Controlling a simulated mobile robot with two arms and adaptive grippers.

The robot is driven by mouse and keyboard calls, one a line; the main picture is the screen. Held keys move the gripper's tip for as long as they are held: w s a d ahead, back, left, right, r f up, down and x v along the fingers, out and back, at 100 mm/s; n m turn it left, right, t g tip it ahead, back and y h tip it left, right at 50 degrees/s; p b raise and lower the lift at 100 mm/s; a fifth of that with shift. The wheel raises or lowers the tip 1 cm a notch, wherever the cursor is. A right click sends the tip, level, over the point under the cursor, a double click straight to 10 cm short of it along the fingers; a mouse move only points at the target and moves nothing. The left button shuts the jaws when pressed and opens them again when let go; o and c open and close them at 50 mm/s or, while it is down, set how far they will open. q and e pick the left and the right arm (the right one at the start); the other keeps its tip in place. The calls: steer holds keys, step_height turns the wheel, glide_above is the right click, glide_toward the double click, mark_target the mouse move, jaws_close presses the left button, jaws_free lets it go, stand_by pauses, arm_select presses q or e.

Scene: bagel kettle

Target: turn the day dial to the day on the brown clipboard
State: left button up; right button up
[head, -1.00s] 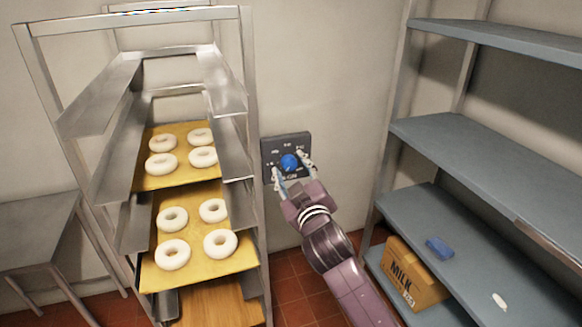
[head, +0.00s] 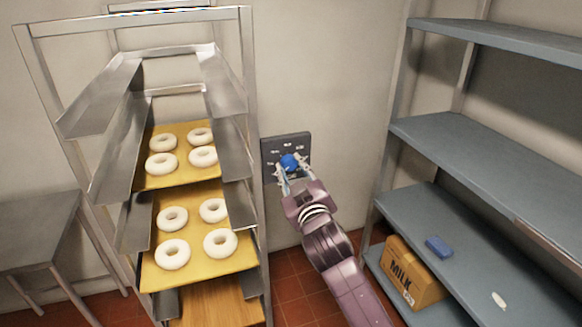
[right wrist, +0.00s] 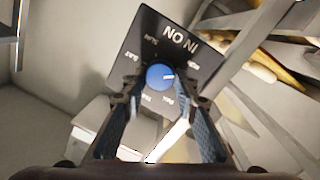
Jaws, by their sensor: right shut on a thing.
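The blue day dial (head: 289,162) sits on a dark square plate (head: 267,147) on the wall. In the right wrist view, the dial (right wrist: 157,77) has a short white mark at its right side. Small white day labels ring it, too small to read surely. My right gripper (head: 292,170) is at the plate, with one finger on each side of the dial. In the right wrist view, my right gripper (right wrist: 160,92) is closed around the dial. My left gripper is out of view. No brown clipboard shows.
A metal rack (head: 250,110) with trays of white bagels stands close left of the plate. A grey shelf unit (head: 480,150) stands on the right, with a milk box (head: 412,272) and a blue block (head: 439,247). A grey table (head: 35,225) is at far left.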

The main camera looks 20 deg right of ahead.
steer(key=m+p, duration=0.1)
steer(key=m, duration=0.2)
steer(key=shift+r+m+p, duration=0.1)
steer(key=shift+m+p, duration=0.3)
steer(key=shift+d+m+p, duration=0.15)
steer(key=shift+m+p, duration=0.7)
steer(key=shift+m, duration=0.75)
steer(key=shift+y, duration=0.3)
steer(key=o, duration=1.2)
steer(key=shift+c, duration=0.2)
steer(key=shift+s, duration=0.1)
steer(key=s, duration=1.1)
steer(key=shift+s+r, duration=0.3)
steer(key=shift+s, duration=0.1)
